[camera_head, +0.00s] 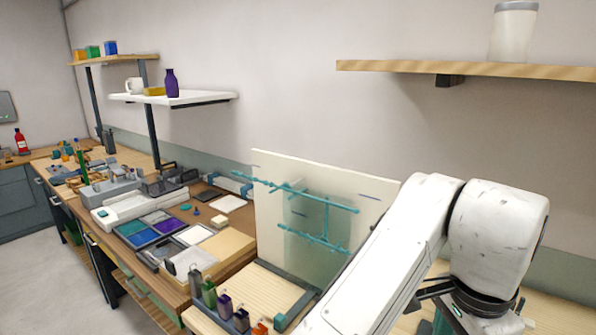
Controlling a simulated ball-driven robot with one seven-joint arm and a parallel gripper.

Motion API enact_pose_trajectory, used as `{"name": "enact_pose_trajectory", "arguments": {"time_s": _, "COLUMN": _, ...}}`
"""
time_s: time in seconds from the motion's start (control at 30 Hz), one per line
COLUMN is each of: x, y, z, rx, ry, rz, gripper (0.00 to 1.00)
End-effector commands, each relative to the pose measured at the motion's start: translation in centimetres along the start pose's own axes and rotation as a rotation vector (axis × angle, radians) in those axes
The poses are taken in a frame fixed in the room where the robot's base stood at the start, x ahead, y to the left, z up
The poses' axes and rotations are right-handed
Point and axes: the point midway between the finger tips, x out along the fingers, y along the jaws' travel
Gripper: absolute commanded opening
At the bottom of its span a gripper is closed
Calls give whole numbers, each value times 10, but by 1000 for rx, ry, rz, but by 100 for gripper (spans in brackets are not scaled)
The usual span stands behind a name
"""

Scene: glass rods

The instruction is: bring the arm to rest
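My white arm (400,255) rises from the bottom edge at the right of the head view and bends over at a thick rounded joint (497,240). Below this joint, dark parts (437,291) near my wrist show at the lower right. My gripper's fingertips cannot be made out, so I cannot tell whether it is open or shut, or holds anything. Teal glass rods (315,202) form a branched lattice in front of a cream upright board (372,187), left of my arm. My arm hides the board's lower right part.
A wooden shelf (400,66) with a pale jar (513,32) hangs above my arm. Trays of coloured sheets (157,228) crowd the bench further left. The floor (50,270) at left is clear.

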Motion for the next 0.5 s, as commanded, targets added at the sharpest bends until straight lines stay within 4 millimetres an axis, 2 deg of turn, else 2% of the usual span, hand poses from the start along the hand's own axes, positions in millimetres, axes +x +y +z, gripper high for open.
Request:
{"name": "enact_pose_trajectory", "arguments": {"time_s": 0.27, "x": 18, "y": 5, "z": -47, "rx": -46, "ry": 141, "rz": -43, "gripper": 63}}
{"name": "enact_pose_trajectory", "arguments": {"time_s": 0.5, "x": 45, "y": 19, "z": -103, "rx": -186, "ry": 334, "rz": -71, "gripper": 63}}
